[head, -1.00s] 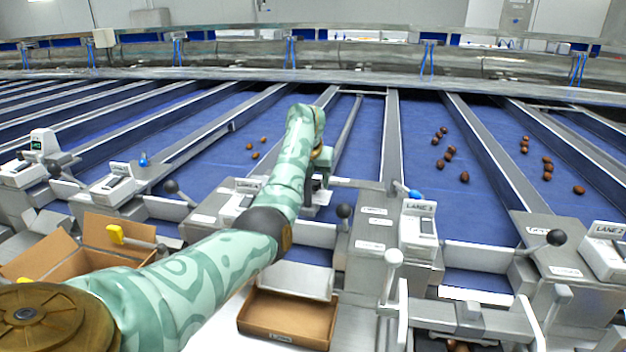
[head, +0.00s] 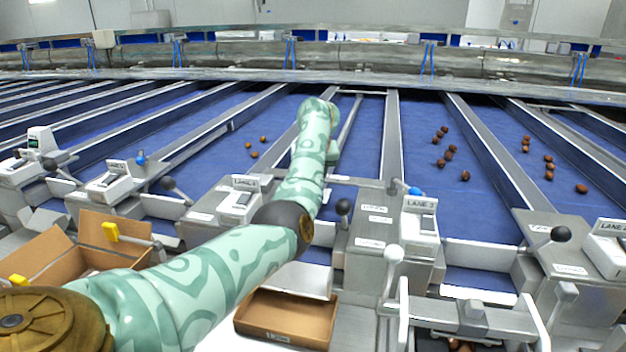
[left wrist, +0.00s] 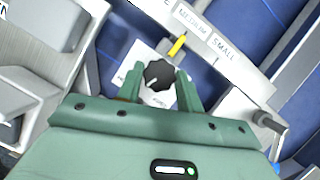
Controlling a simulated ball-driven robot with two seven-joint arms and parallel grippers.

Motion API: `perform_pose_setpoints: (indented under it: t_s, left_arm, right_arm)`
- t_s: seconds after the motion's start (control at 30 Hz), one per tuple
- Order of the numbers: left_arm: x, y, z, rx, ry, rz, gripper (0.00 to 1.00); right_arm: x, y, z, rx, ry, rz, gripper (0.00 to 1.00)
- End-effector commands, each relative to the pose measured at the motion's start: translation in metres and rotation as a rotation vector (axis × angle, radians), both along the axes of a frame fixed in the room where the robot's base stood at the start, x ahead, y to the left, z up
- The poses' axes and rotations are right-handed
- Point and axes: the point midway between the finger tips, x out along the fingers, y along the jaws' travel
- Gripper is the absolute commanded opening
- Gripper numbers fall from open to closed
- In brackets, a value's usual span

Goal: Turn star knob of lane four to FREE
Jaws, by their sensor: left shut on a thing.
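The black star knob (left wrist: 158,75) sits on a white label plate (left wrist: 153,97) in the left wrist view. A pale pointer line shows on the knob; the plate's words are too small to read surely. My left gripper (left wrist: 158,88) has one finger on each side of the knob and is shut on it. In the head view the lane four box (head: 240,196) stands left of my left arm; that arm hides the knob and the gripper there. My right gripper is not in view.
In the left wrist view a scale bar (left wrist: 213,42) reading MEDIUM and SMALL, with a yellow pointer (left wrist: 177,46), lies just beyond the knob. The lane three box (head: 419,225) and a black ball lever (head: 344,207) stand right of my arm. An open carton (head: 290,318) lies below.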

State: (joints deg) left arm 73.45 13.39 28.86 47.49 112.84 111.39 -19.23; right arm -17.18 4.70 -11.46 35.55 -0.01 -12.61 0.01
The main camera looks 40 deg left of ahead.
Motion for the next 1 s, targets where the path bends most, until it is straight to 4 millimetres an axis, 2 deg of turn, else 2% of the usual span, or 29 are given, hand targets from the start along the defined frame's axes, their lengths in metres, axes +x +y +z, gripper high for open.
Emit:
perform_pose_setpoints:
  t_s: [0.03,0.4,1.0]
  left_arm:
    - [0.001,-0.002,-0.004,-0.003,0.002,0.029,0.14]
    - [0.002,-0.002,-0.004,-0.004,0.003,0.221,0.14]
    - [0.001,-0.002,-0.001,-0.003,0.002,0.264,0.14]
  right_arm:
    - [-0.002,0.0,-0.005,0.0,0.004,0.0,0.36]
    - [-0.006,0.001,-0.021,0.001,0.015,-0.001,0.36]
    - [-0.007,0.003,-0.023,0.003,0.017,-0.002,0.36]
